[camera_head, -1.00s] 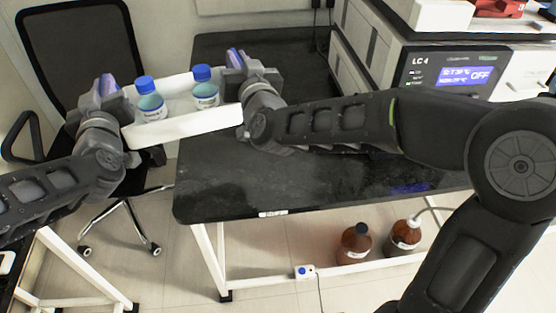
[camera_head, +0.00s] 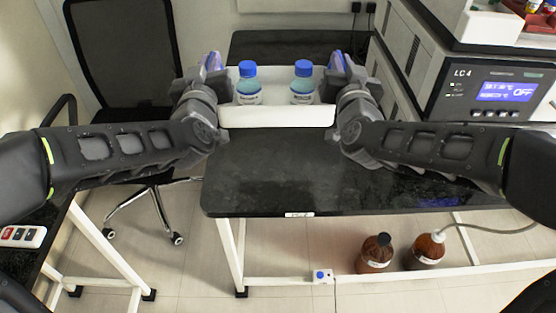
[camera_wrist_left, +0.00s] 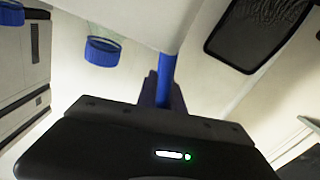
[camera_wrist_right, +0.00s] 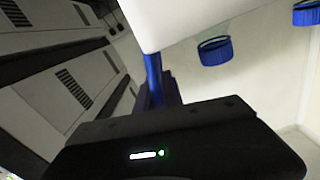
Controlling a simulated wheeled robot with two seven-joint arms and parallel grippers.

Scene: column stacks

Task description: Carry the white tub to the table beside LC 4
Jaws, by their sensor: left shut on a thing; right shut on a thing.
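The white tub (camera_head: 277,116) is held level between my two grippers in the head view, over the black table (camera_head: 290,175). It carries two clear bottles with blue caps, one on the left (camera_head: 248,86) and one on the right (camera_head: 302,85). My left gripper (camera_head: 211,66) is shut on the tub's left end, and my right gripper (camera_head: 338,66) is shut on its right end. The tub's wall also shows in the left wrist view (camera_wrist_left: 140,18) and the right wrist view (camera_wrist_right: 185,18). The gap between tub and tabletop cannot be judged. LC 4 (camera_head: 485,92) stands at the right.
An office chair (camera_head: 120,60) stands at the left behind my left arm. The front middle of the tabletop is bare. Another bench with a white remote-like object (camera_head: 22,236) is at lower left.

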